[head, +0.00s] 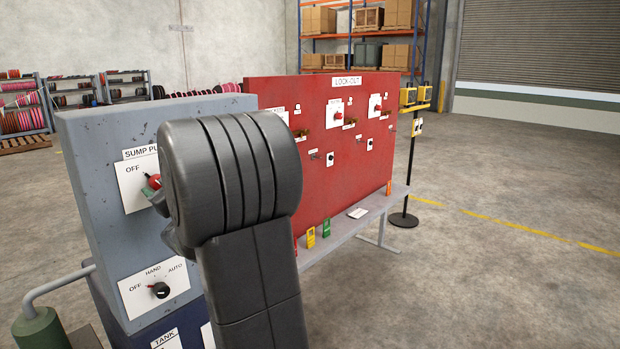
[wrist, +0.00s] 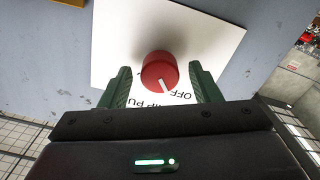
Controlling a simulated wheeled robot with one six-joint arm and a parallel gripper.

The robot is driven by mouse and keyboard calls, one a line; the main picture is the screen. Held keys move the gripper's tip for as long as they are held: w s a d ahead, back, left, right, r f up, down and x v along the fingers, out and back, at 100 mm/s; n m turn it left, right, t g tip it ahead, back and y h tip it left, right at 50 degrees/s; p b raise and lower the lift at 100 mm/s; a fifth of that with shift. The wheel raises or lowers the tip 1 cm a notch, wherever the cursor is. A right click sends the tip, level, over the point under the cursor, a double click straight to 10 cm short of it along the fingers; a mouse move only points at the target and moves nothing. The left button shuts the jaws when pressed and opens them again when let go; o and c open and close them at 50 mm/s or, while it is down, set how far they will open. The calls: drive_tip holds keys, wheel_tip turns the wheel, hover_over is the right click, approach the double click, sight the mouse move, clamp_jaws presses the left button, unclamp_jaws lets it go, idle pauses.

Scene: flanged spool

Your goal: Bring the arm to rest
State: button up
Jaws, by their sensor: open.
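My gripper (wrist: 160,88) is open in the wrist view, its two green fingers on either side of a red knob (wrist: 158,72). I cannot tell whether the fingers touch the knob. The knob sits on a white plate (wrist: 205,38) marked OFF, which appears upside down there. In the head view the knob (head: 154,182) shows on the grey SUMP PUMP panel (head: 90,150), partly hidden by my dark arm. The arm covers the panel's right part and my fingers are mostly hidden behind it.
Below, a black HAND/OFF/AUTO knob (head: 160,290) sits on the panel. A red LOCK-OUT board (head: 290,180) with switches stands right behind, over a grey shelf (head: 370,215) holding coloured tags. A stand (head: 405,190) is beyond it. A green cylinder with a pipe (head: 40,328) is lower left. Floor at right is clear.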

drive_tip(key=shift+r+m+p, duration=0.1)
drive_tip(key=shift+m+p, duration=1.5)
drive_tip(key=shift+p, duration=0.6)
